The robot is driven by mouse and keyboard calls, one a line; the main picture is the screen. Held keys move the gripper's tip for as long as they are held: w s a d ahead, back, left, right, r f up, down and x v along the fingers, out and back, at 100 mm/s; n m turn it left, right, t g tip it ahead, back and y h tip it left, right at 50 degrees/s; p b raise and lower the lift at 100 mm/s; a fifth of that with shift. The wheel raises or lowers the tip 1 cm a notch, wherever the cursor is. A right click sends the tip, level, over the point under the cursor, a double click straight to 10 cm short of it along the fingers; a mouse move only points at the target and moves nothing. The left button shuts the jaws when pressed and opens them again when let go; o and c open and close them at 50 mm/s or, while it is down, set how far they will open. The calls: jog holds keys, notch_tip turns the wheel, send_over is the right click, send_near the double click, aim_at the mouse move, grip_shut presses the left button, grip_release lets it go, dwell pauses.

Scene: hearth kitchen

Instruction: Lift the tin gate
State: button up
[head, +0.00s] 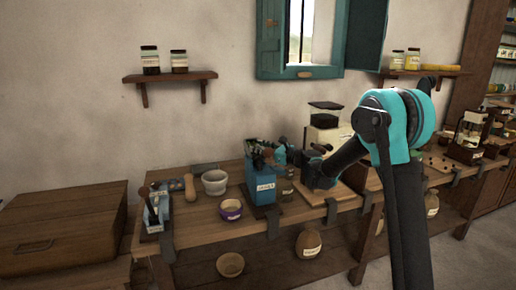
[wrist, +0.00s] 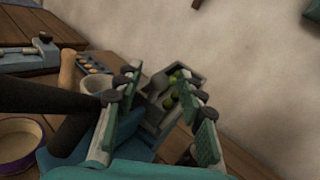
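A blue tin box (head: 262,184) with a white label stands upright on the wooden workbench (head: 205,222). Dark parts crowd its top, and I cannot make out a separate gate on it. My gripper (head: 287,157) is just right of the box top in the head view, pointing left and partly hidden by my own arm. In the wrist view my gripper (wrist: 160,82) has its two padded fingers spread apart. A grey container (wrist: 153,112) with green round things shows beyond and between them; I see nothing gripped. A thick dark bar (wrist: 40,95) reaches in from the left, close beside the left finger.
A white mortar (head: 215,183) and a purple-banded bowl (head: 231,210) stand left of the box. The bowl also shows in the wrist view (wrist: 20,145). A grinder (head: 325,125) stands behind my gripper, and a wooden chest (head: 62,225) is at far left.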

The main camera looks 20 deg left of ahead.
jog(key=shift+w+a, duration=0.15)
jog(key=shift+a, duration=0.3)
grip_shut()
